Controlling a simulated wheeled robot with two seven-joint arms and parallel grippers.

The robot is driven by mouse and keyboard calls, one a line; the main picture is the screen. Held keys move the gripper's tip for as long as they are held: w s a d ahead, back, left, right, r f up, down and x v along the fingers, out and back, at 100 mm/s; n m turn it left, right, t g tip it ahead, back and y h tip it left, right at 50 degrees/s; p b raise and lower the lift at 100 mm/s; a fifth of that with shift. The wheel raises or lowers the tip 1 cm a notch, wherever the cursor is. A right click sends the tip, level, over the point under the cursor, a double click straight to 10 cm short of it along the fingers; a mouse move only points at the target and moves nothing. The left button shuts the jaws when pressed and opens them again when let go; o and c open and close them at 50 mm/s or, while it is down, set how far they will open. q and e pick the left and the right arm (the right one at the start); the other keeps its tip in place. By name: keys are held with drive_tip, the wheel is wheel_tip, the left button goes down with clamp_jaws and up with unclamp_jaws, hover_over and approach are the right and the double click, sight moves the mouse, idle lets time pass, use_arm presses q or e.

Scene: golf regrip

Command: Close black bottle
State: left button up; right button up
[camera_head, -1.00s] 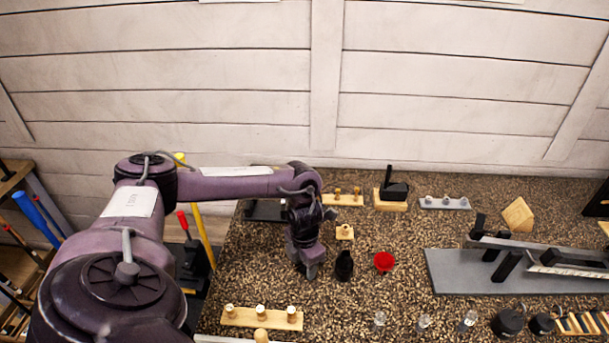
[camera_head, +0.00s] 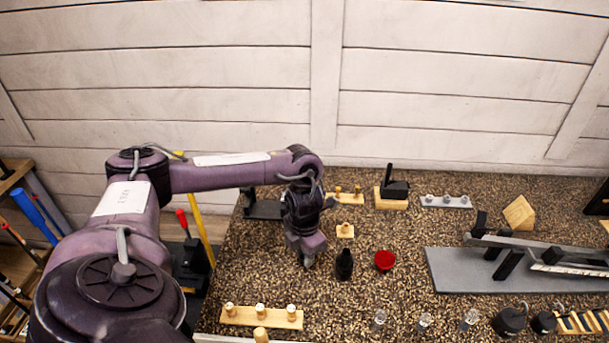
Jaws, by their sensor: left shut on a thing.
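The black bottle (camera_head: 344,265) stands upright on the speckled worktop, right of my left gripper. Its top is too small to tell whether a cap sits on it. My left gripper (camera_head: 308,262) points down just left of the bottle, apart from it. Its fingers are close together; what they hold is too small or hidden to make out. My right gripper is not in view.
A red round piece (camera_head: 385,260) lies right of the bottle. A small wooden block with a peg (camera_head: 345,231) stands behind it. A wooden peg strip (camera_head: 262,317) lies in front. A grey plate with a clamp (camera_head: 450,272) fills the right. Worktop in front of the bottle is clear.

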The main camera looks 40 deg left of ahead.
use_arm(q)
drive_tip(key=shift+r, duration=0.85)
wheel_tip(320, 180, up, 15)
drive_tip(key=p, duration=0.6)
drive_tip(key=shift+p, duration=0.3)
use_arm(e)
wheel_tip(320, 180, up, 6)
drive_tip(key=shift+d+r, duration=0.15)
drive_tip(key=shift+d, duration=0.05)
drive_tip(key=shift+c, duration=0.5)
